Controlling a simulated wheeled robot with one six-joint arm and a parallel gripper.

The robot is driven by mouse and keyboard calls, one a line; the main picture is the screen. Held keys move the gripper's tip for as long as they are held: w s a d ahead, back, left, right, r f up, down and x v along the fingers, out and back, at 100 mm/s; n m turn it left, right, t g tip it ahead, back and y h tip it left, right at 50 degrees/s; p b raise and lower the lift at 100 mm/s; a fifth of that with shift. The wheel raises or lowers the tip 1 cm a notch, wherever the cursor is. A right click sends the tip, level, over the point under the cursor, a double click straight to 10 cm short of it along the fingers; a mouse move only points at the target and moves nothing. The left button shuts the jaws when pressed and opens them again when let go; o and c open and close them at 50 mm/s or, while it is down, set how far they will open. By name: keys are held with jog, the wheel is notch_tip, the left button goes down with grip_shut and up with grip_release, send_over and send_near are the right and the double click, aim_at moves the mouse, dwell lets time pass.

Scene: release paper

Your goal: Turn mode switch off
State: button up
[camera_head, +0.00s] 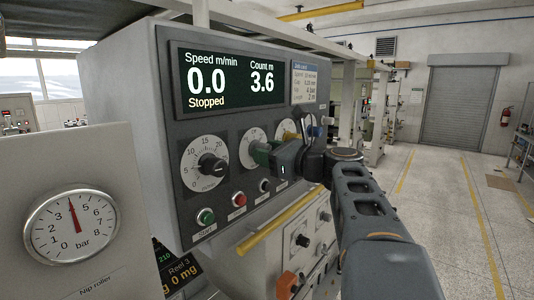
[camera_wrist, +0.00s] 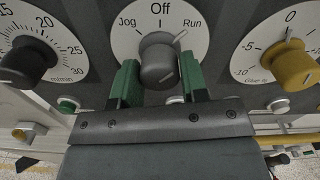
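The mode switch (camera_wrist: 158,62) is a dark grey knob on a round white dial marked Jog at left, Off at top and Run at right. Its white pointer line is turned to the upper right, towards Run. My gripper (camera_wrist: 159,70) has its green fingers apart, one on each side of the knob. Whether they touch it or leave a thin gap cannot be told. In the head view my gripper (camera_head: 272,156) is at the panel over the dial, and hides most of the switch.
A speed knob (camera_wrist: 30,60) sits close to the left and a yellow guide knob (camera_wrist: 293,65) to the right. The display (camera_head: 228,82) reads 0.0 and Stopped. Green (camera_head: 205,216) and red (camera_head: 239,199) buttons lie below the dials. A pressure gauge (camera_head: 70,222) stands at lower left.

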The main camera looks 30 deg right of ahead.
jog(key=c, duration=0.5)
jog(key=shift+o, duration=0.2)
jog(key=shift+b, duration=0.3)
jog(key=shift+f+n+b, duration=0.2)
jog(key=shift+n+b, duration=0.8)
jog(key=shift+b, duration=0.05)
jog(key=n+b, duration=0.2)
jog(key=shift+n, duration=0.3)
jog(key=shift+d+r+n+b, duration=0.1)
jog(key=shift+r+n+b, duration=0.1)
jog(key=shift+n+b, duration=1.7)
jog(key=shift+n, duration=0.3)
jog(key=o, duration=0.9)
jog(key=shift+r, duration=0.1)
